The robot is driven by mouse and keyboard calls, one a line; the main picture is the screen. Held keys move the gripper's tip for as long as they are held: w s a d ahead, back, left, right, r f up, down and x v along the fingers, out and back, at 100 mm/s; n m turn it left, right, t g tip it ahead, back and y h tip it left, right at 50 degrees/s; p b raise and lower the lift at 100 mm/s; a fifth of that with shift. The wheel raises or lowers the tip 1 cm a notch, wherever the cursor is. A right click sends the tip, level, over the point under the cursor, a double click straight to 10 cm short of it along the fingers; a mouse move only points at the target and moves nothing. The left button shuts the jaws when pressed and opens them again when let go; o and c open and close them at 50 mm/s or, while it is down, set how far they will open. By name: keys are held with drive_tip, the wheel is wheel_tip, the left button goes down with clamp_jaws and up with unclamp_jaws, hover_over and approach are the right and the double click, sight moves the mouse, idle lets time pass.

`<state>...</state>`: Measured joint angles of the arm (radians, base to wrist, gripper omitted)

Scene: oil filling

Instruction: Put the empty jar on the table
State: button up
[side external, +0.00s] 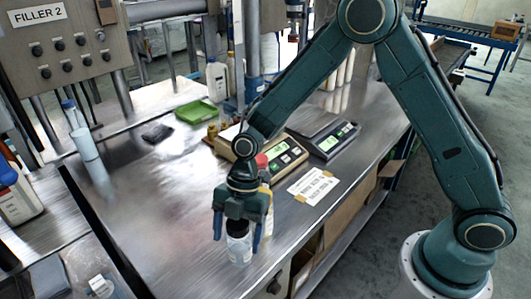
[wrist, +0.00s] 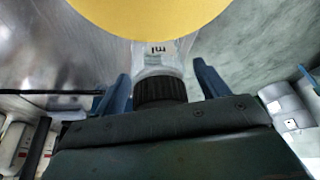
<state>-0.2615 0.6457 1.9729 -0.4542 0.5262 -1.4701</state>
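The jar (side external: 239,249) is clear with a dark cap and appears to stand upright on the metal table (side external: 165,225), near its front edge. In the wrist view the jar's black cap (wrist: 160,90) and clear body (wrist: 165,52) show between the fingers. My gripper (side external: 238,228) points down over the jar, one blue finger on each side. In the wrist view my gripper (wrist: 164,88) shows gaps between both fingers and the cap, so it looks open around the jar. The jar's contents cannot be made out.
A red-capped bottle (side external: 262,161) stands right behind my gripper, partly hidden. A large yellow round shape (wrist: 150,15) fills the top of the wrist view. Two scales (side external: 328,138) and a taped paper note (side external: 313,185) lie behind. A green tray (side external: 196,112) is farther back. The table's left middle is clear.

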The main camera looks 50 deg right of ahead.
drive_tip(key=shift+r, duration=0.15)
drive_tip(key=v, duration=1.2)
drive_tip(key=shift+d, duration=0.1)
idle(0.6)
drive_tip(key=s+d+r+m+t+h, duration=0.2)
drive_tip(key=s+d+r+m+t, duration=0.2)
drive_tip(key=s+d+r+m, duration=0.6)
drive_tip(key=s+d+r+m+t+h, duration=0.2)
drive_tip(key=s+d+m, duration=0.4)
drive_tip(key=s+m, duration=0.5)
drive_tip(key=shift+d+r+m+t, duration=0.15)
drive_tip(key=shift+r+m+t, duration=0.35)
drive_tip(key=shift+m+t, duration=0.15)
